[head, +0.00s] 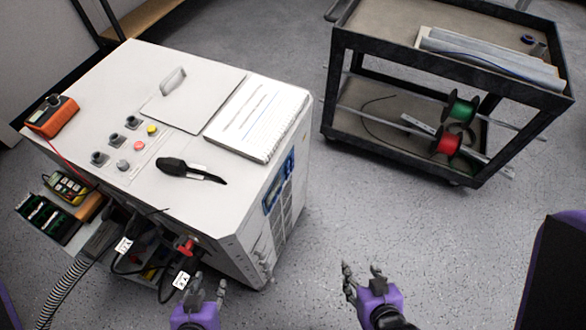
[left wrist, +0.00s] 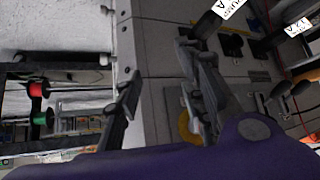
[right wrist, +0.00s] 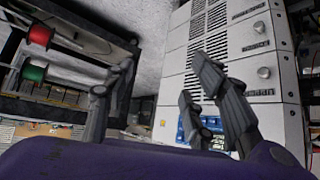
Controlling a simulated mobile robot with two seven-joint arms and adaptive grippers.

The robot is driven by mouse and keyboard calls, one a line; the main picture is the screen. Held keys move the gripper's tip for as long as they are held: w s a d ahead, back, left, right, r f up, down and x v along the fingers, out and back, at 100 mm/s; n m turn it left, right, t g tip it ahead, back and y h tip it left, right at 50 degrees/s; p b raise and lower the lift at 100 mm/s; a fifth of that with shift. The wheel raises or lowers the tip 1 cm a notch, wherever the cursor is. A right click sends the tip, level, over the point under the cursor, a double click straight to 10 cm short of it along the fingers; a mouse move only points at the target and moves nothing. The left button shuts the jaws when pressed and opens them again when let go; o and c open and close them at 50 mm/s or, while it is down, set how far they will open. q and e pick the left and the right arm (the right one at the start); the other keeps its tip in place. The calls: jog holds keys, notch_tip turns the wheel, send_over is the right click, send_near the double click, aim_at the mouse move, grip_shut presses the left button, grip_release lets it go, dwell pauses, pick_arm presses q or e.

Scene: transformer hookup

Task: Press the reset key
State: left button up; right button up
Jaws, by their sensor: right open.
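The white cabinet (head: 185,235) stands at the left in the head view. Its top carries a yellow button (head: 152,130), a pinkish-red button (head: 138,145) and several dark knobs (head: 115,140). A blue panel (head: 278,186) is on its side face, and the right wrist view shows a blue panel (right wrist: 186,122) behind my fingers. I cannot read which key is the reset key. My left gripper (head: 210,282) is open and empty, low in front of the cabinet near the cables. My right gripper (head: 362,270) is open and empty over the floor, right of the cabinet, apart from it.
A black handheld tool (head: 185,170) and a paper booklet (head: 258,117) lie on the cabinet top. An orange meter (head: 52,115) sits at its left edge. Tagged cables (head: 125,244) hang at the lower front. A dark cart (head: 340,85) with spools stands at right; floor between is clear.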

jog(key=shift+s+f, duration=0.1)
jog(key=shift+s, duration=0.15)
